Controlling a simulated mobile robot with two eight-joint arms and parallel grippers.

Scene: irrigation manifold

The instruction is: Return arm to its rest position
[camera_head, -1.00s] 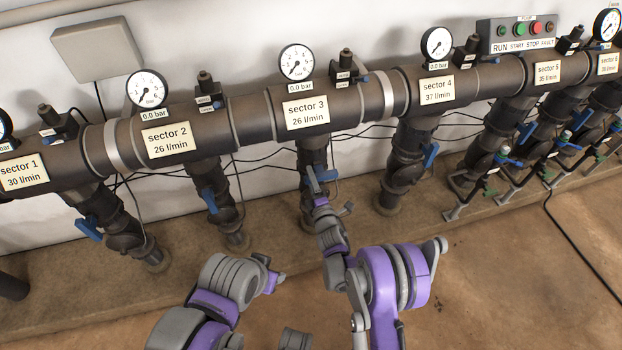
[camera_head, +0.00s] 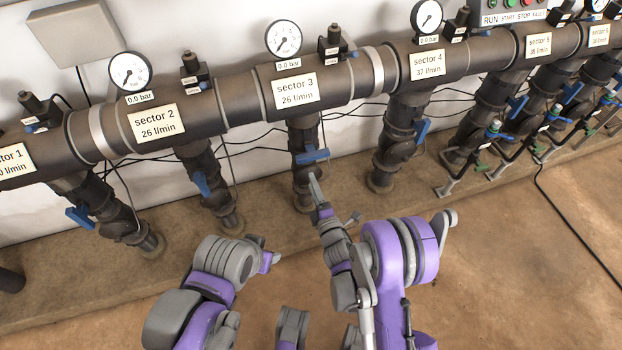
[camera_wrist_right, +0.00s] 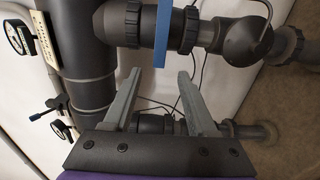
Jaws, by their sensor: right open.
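My right gripper (camera_head: 334,199) is open and empty, just below the sector 3 valve in the head view. Its fingers also show spread apart in the right wrist view (camera_wrist_right: 159,75), with nothing between them. The sector 3 valve's blue handle (camera_head: 312,157) lies crosswise to its dark vertical pipe, a little above the nearer fingertip. A blue handle (camera_wrist_right: 162,35) shows beyond the fingertips in the right wrist view, apart from them. My left gripper (camera_head: 268,260) is at the end of the left arm, low in front of the pipes; its fingers are too unclear to judge.
A dark horizontal manifold (camera_head: 240,106) with gauges and labelled sectors runs along the white wall. Vertical pipes with blue-handled valves, such as sector 2's (camera_head: 201,184), stand on a concrete ledge (camera_head: 85,282). The brown floor (camera_head: 510,275) at right is mostly clear, with a black cable.

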